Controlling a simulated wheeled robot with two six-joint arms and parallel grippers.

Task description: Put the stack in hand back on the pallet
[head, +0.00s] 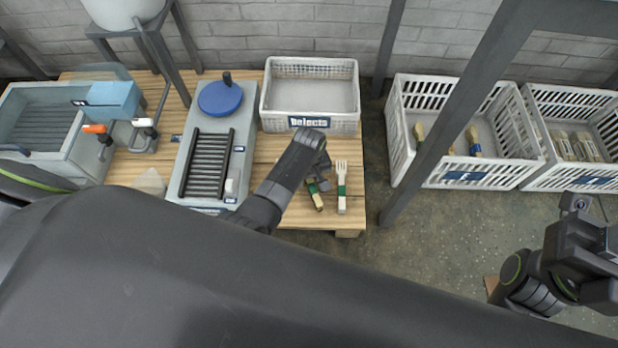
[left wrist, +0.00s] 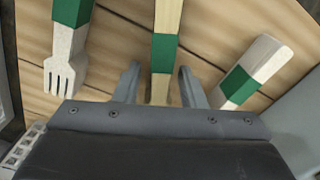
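My left gripper (head: 322,168) is low over the right part of the wooden slatted surface (head: 290,215). In the left wrist view its two fingers (left wrist: 160,88) are apart, on either side of a pale wooden stack with a green band (left wrist: 165,50). A gap shows on the stack's left; contact on its right is unclear. A fork-ended stack with a green band (left wrist: 68,45) lies to the left there; in the head view it is the fork stack (head: 341,185). Another green-banded stack (left wrist: 255,70) lies to the right. My right arm is at the lower right; its fingers are unclear.
A white crate labelled "Defects" (head: 309,122) stands behind the gripper. A grey press station with a blue disc (head: 220,97) and dark rollers is to the left. White crates (head: 430,170) with utensils stand at the right, beyond a grey post (head: 430,135).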

